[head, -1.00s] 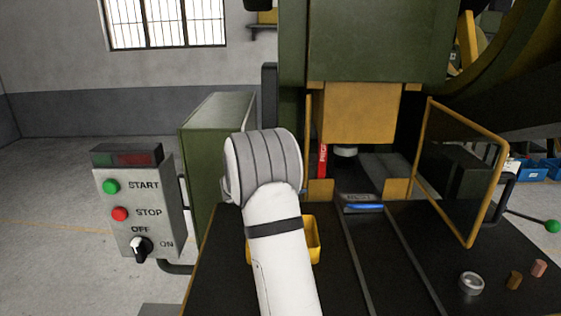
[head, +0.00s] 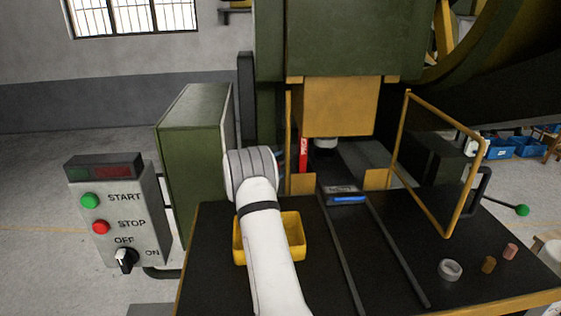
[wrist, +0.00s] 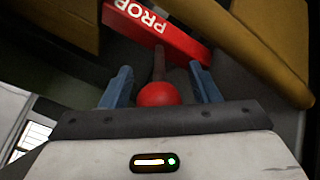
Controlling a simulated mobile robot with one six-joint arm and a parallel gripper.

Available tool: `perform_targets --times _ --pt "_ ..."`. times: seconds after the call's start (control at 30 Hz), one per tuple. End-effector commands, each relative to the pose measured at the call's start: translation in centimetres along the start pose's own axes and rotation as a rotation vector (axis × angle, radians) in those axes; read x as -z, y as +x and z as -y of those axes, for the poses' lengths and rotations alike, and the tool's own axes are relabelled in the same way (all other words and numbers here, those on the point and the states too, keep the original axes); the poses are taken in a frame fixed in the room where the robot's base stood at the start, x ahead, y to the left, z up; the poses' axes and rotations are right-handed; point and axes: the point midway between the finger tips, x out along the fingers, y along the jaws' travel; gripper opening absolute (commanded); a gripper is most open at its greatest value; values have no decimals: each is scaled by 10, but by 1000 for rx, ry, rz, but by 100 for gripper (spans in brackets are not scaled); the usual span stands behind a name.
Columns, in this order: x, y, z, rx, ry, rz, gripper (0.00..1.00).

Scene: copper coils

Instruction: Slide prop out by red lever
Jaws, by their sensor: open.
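The red prop (head: 303,155) stands upright in the press opening in the head view, left of the yellow ram (head: 337,107). In the wrist view the prop (wrist: 160,32) shows white PROP lettering. A dark rod ends in a red ball knob (wrist: 158,94), the lever end. My gripper (wrist: 159,74) is open, with one blue finger on each side of the knob and rod. Gaps show between fingers and rod. In the head view my arm mostly hides the gripper.
A yellow bin (head: 292,228) sits on the dark table behind my arm. A yellow-framed guard (head: 449,220) stands to the right. A blue-handled item (head: 348,199) lies between two rails. A control box (head: 118,215) stands left.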

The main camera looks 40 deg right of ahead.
Motion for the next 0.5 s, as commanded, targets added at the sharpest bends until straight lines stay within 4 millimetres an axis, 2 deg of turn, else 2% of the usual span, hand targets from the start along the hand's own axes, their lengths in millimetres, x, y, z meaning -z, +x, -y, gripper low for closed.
perform_targets --times 0.3,0.5 --pt "1 3 0 0 0 -2 55" --pt "1 3 0 0 0 -2 39"
